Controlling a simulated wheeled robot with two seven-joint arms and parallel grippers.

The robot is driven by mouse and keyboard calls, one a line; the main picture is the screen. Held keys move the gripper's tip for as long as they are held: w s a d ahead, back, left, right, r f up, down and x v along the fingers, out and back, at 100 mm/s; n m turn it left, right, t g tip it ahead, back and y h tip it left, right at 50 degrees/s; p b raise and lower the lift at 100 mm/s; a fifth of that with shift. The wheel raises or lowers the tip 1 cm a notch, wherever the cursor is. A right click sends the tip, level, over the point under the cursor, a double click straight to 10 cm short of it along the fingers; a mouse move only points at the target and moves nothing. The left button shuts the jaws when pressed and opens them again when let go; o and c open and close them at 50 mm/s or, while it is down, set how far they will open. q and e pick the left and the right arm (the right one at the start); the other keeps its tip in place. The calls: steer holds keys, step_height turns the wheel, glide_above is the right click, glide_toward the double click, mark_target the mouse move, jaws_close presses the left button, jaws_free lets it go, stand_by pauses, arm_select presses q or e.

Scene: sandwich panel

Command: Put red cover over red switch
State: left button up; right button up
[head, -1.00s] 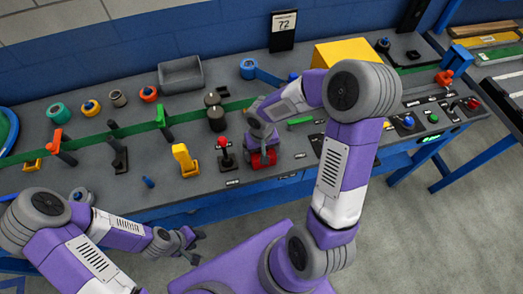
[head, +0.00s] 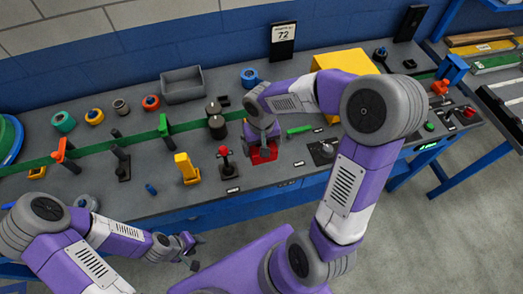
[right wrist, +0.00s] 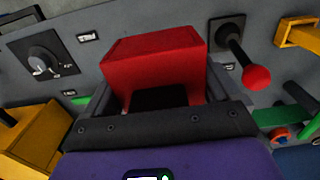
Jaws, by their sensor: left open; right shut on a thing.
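The red cover (right wrist: 152,58), a box-like red piece, sits between the fingers of my right gripper (right wrist: 160,98) in the right wrist view. In the head view the red cover (head: 262,154) shows at the panel's front middle, below my right gripper (head: 262,137), which is shut on it. A dark opening shows in the cover's near side. I cannot tell a red switch under it; the cover and gripper hide that spot. My left gripper (head: 192,250) is open and empty, in front of the panel's front edge, away from the cover.
A red-knobbed lever (head: 226,165) stands just left of the cover; it also shows in the right wrist view (right wrist: 240,60). A yellow lever (head: 187,168) is further left. A black dial (head: 325,150) is to the right. A yellow box (head: 345,62) and grey bin (head: 182,85) stand behind.

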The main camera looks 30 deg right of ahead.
steer(key=shift+r, duration=0.3)
steer(key=shift+r+p, duration=0.8)
steer(key=shift+r, duration=0.2)
